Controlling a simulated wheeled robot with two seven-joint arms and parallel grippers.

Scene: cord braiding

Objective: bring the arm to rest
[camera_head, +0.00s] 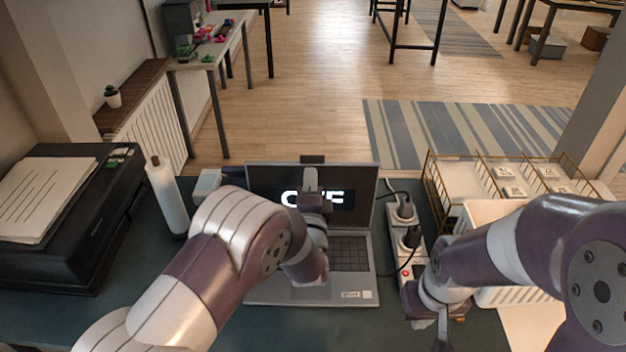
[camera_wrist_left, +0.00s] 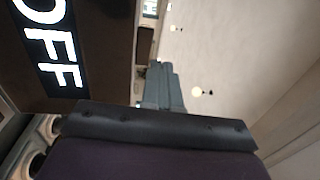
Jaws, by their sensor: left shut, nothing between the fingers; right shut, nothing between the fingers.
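My left gripper (camera_head: 311,178) is held up in front of the laptop's screen, and its fingers cover part of the lettering there. Its fingers (camera_wrist_left: 162,82) look closed together and empty in the left wrist view. My right gripper (camera_head: 442,334) is low at the front right, beside the power strip, and points down. It is shut with nothing in it, and its tips are near the lower picture edge. The open laptop (camera_head: 350,288) stands on the desk, and its dark screen shows large white letters; "OFF" (camera_wrist_left: 55,50) reads clearly in the left wrist view.
A power strip (camera_head: 405,215) with black plugs lies right of the laptop. A wire basket (camera_head: 437,190) and white crate stand further right. A white roll (camera_head: 165,195) and a black printer (camera_head: 70,255) with papers stand left. My left arm spans the front left desk (camera_head: 30,325).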

